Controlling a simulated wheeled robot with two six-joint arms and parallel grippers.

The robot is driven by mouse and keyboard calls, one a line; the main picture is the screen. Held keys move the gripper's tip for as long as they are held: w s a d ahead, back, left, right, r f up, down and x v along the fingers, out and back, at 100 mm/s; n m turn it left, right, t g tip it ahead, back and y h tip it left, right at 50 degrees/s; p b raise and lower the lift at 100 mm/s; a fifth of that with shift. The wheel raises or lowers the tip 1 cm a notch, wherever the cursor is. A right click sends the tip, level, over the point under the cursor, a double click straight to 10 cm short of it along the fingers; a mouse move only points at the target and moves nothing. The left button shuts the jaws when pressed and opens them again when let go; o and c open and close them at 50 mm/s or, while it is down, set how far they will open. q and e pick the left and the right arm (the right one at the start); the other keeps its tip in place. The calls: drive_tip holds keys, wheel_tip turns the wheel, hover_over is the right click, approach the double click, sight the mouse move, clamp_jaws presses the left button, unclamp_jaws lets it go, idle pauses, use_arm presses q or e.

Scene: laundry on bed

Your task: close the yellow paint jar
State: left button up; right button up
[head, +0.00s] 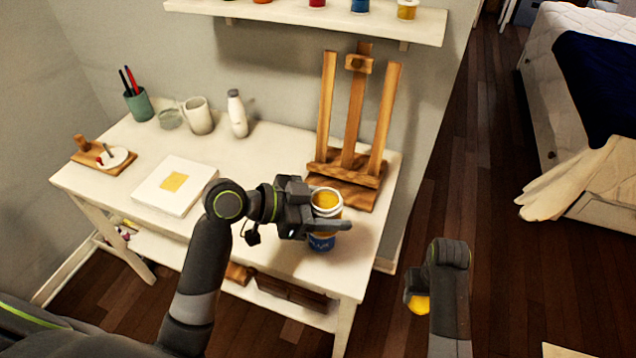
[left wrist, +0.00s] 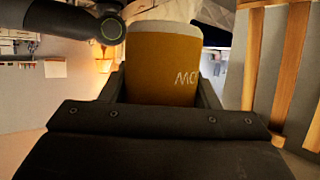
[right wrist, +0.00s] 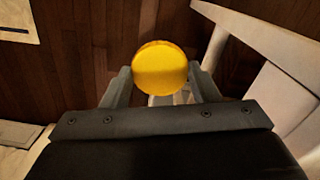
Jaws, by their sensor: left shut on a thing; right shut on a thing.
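The yellow paint jar (head: 325,203) is open, with yellow paint showing inside its white rim, and has a blue band at its base. It is at the right front of the white table. My left gripper (head: 318,228) is shut around its sides; the left wrist view shows the jar's yellow wall (left wrist: 165,70) between the fingers. My right gripper (right wrist: 160,85) is shut on a round yellow lid (right wrist: 160,68). In the head view the lid (head: 419,304) shows beside my right arm, right of the table and over the floor, apart from the jar.
A wooden easel (head: 355,130) stands right behind the jar. A canvas (head: 174,186), a mug (head: 197,116), a white bottle (head: 237,114) and a brush cup (head: 138,104) are on the table (head: 270,170). A shelf (head: 300,12) with paint jars hangs above. Space right of the table is open.

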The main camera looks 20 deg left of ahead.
use_arm(q)
drive_tip(key=s+d+f+m+g+h, duration=0.1)
drive_tip(key=s+d+f+m+g, duration=0.1)
drive_tip(key=d+f+m+g, duration=0.2)
drive_tip(key=shift+d+f+m+g+h, duration=0.2)
drive_tip(key=shift+f+m+g+h, duration=0.25)
drive_tip(key=shift+f+g, duration=0.45)
